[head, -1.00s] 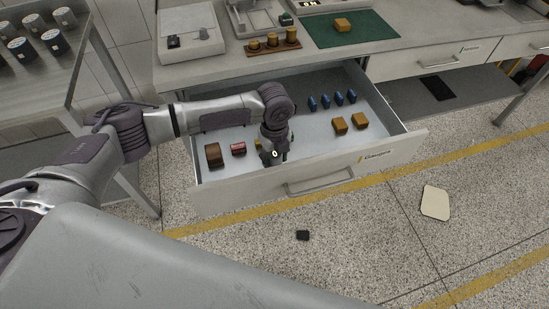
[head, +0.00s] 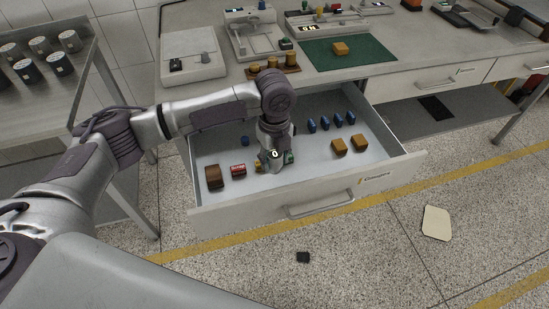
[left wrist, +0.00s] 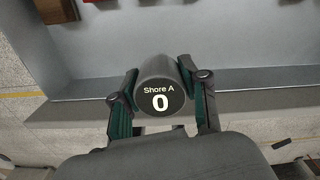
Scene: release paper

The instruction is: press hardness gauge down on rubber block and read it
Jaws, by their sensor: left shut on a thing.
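My left gripper (head: 276,160) is shut on a dark round hardness gauge (left wrist: 160,92), with a finger on each side of it. The gauge face reads "Shore A" and "0" in the left wrist view. In the head view the gauge is over the open drawer (head: 315,205); its lower end is hidden. An orange-brown block (head: 341,48), possibly the rubber block, lies on the green mat (head: 375,54) on the bench, well apart from the gauge. Two similar blocks (head: 339,146) lie in the drawer. My right gripper is not in view.
The drawer also holds a brown block (head: 214,176), a red item (head: 238,169) and several blue items (head: 324,123). A wooden rack with brass pieces (head: 274,65) and a white scale (head: 193,58) stand on the bench. A shelf with cans (head: 28,71) is at left.

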